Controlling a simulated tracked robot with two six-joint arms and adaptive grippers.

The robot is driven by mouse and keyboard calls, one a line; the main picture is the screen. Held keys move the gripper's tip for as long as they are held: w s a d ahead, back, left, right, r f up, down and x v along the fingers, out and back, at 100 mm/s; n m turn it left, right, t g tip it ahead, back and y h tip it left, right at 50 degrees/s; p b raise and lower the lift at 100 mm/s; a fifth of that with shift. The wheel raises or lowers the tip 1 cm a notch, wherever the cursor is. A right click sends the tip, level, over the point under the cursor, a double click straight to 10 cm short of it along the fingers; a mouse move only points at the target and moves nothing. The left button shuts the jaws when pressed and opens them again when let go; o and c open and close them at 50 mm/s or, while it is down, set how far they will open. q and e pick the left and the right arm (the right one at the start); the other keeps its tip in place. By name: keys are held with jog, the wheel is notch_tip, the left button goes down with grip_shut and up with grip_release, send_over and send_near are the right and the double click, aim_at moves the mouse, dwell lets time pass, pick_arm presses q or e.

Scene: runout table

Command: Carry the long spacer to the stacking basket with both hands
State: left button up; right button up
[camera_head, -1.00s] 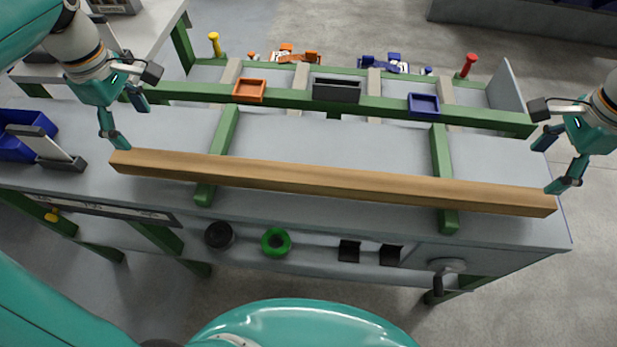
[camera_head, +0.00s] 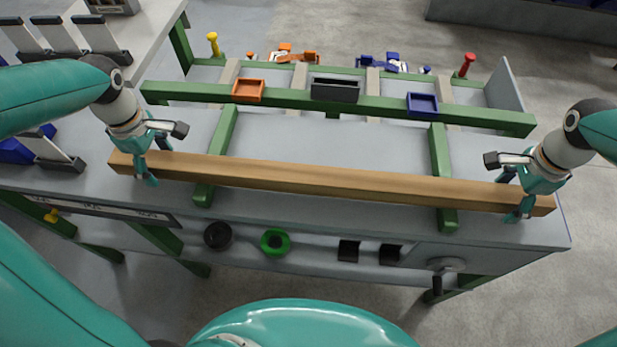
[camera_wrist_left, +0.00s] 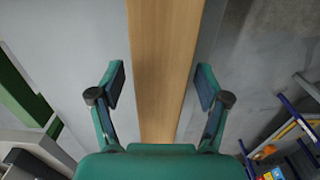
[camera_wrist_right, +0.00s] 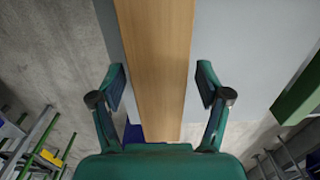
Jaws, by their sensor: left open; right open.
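The long spacer, a long wooden beam (camera_head: 330,182), lies across two green bars on the grey table. My left gripper (camera_head: 155,164) is open at its left end. In the left wrist view the beam (camera_wrist_left: 165,50) runs between my open fingers (camera_wrist_left: 162,88), with a gap on each side. My right gripper (camera_head: 511,196) is open at its right end. In the right wrist view the beam (camera_wrist_right: 155,50) also passes between the open fingers (camera_wrist_right: 160,86), apart from both. I cannot clearly pick out the stacking basket.
Behind the beam a green rail (camera_head: 390,107) carries an orange tray (camera_head: 248,89), a dark box (camera_head: 335,90) and a blue tray (camera_head: 422,103). Yellow (camera_head: 213,42) and red (camera_head: 468,62) pegs stand further back. A blue bin (camera_head: 14,150) is at the left.

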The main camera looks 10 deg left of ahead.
pick_arm(q)
grip_shut()
pick_arm(e)
grip_shut()
pick_arm(q)
jog(key=shift+r, duration=0.1)
pick_arm(e)
jog(key=shift+w+r, duration=0.1)
jog(key=shift+r, duration=0.05)
